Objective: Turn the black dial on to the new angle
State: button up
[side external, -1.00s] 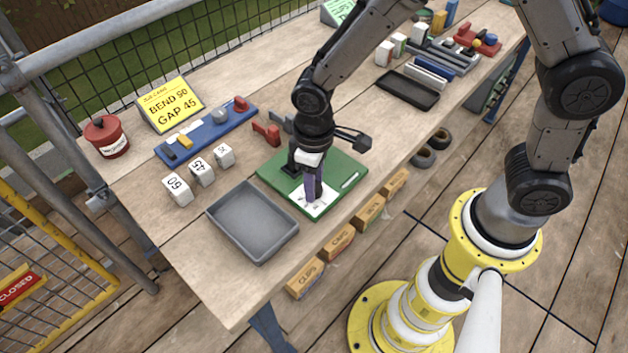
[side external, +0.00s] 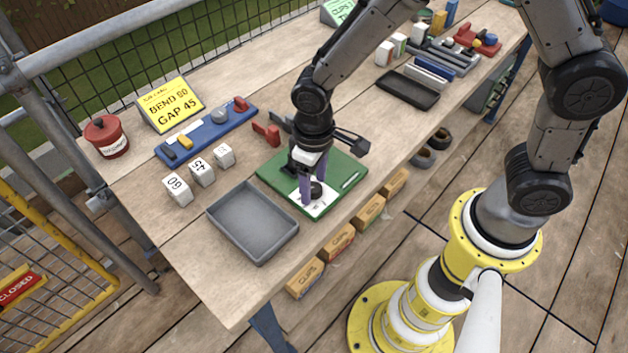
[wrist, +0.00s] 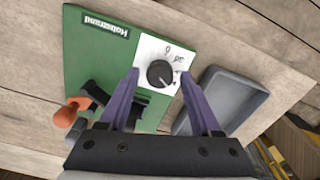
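The black dial (wrist: 160,73) is a round knob with a light pointer line, on a white plate (wrist: 152,47) with printed angle marks. The plate is on a green board (wrist: 85,62). In the side view the dial (side external: 315,189) shows between the purple fingers. My gripper (wrist: 160,80) is open, with one finger on each side of the dial and a gap to it in the wrist view. I cannot tell the finger height over the plate. The pointer aims to the lower right in the wrist view. A yellow card (side external: 170,103) reads BEND and GAP 45; the bend number looks like 60 or 90.
A grey tray (side external: 253,254) lies left of the green board. Numbered white blocks (side external: 202,171) and a blue tool rack (side external: 207,136) stand behind. A black lever (wrist: 97,94) and an orange-red handle (wrist: 66,115) are near my gripper.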

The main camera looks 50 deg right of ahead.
aim_at(315, 185)
jog(key=shift+o, duration=0.2)
notch_tip(315, 185, up, 14)
dwell(0.6)
jog(key=shift+f, duration=0.15)
jog(key=s+d+r+m+t, duration=0.3)
jog(key=s+d+r, duration=0.1)
jog(key=d+r, duration=0.55)
jog(key=s+d+f+t, duration=0.2)
jog(key=s+d, duration=0.4)
jog(key=s, duration=0.5)
jog(key=shift+d+f+t, duration=0.15)
jog(key=shift+d+t, duration=0.1)
jog(key=shift+t, duration=0.05)
